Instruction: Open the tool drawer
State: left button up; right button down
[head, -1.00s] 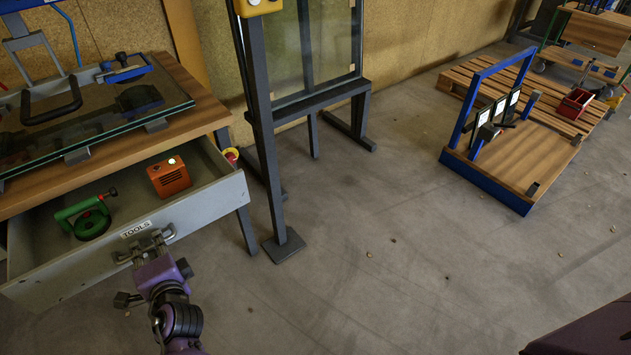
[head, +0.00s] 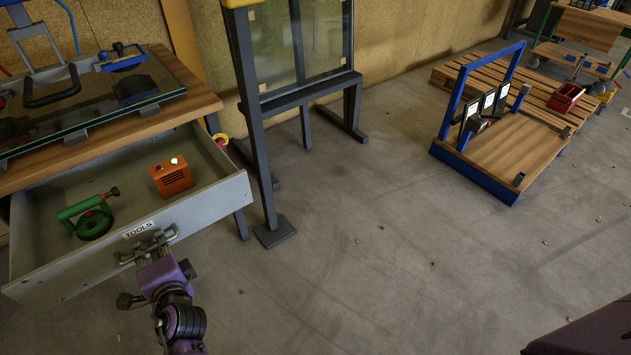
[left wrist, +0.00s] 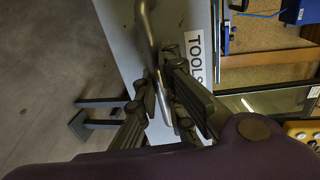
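The grey tool drawer (head: 215,204) under the wooden bench (head: 196,103) is pulled well out. A green suction cup tool (head: 92,218) and an orange box (head: 172,177) lie inside it. Its front carries a white TOOLS label (head: 138,228) and a metal bar handle (head: 174,231). My left gripper (head: 150,250) is at the middle of the drawer front with its fingers closed around the handle. In the left wrist view the handle (left wrist: 149,28) runs between the fingers, beside the TOOLS label (left wrist: 196,57). My right gripper is not in view.
A glass sheet (head: 75,112) lies on the bench top. A dark frame stand (head: 262,140) holding glass stands close to the drawer's right, its foot on the floor. A blue-framed wooden cart (head: 520,155) stands farther right. The floor in the middle is clear.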

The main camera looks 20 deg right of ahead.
pick_arm(q)
jog(key=shift+o, duration=1)
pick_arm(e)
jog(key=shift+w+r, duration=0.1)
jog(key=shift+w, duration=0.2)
pick_arm(q)
jog(key=shift+s, duration=0.15)
jog(key=v, duration=1.1)
jog(key=shift+s+d, duration=0.2)
jog(key=shift+s, duration=0.1)
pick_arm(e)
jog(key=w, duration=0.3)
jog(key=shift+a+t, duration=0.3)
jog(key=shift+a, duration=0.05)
pick_arm(q)
jog(key=shift+r, duration=0.1)
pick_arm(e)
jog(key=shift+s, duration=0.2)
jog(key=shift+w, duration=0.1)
